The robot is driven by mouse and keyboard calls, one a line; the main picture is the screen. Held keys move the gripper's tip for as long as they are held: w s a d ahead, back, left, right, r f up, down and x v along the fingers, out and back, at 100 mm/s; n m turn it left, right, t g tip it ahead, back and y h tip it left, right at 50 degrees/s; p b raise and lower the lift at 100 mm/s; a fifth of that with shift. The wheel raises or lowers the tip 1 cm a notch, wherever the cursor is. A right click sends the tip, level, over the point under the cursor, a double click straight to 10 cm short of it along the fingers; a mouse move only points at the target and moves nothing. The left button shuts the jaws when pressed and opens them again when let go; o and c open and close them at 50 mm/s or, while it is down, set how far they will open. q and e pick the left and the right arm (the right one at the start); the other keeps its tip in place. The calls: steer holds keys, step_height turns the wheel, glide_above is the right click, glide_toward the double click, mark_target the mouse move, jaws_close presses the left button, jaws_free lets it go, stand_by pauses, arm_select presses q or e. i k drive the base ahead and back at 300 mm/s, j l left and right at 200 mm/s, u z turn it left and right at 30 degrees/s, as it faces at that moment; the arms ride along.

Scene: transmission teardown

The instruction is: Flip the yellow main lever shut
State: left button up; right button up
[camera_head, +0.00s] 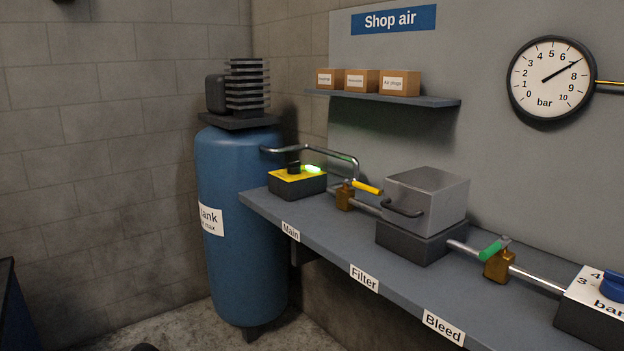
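The yellow main lever (367,187) sits on top of a brass valve (345,199) on the pipe behind the "Main" label (291,231). The lever points right and slightly toward the front, and looks roughly in line with the pipe. Its tip is close to the left side of the grey metal filter box (428,195). Neither of my grippers is in view.
Left of the lever is a yellow-topped box (297,183) with a black knob and a lit green lamp. A green lever (491,250) sits on another brass valve. A shelf (385,97) hangs above. The wall gauge (551,78) reads about 7 bar. A blue tank (240,260) stands left.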

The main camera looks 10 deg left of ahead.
mark_target(356, 185)
steer(key=i+j+u, duration=0.1)
steer(key=j, duration=0.35)
steer(key=i+j, duration=0.3)
steer(key=i+j+u, duration=0.15)
steer(key=j, duration=0.35)
steer(key=i+j+u, duration=0.1)
steer(key=i+j, duration=0.15)
steer(key=j, duration=0.15)
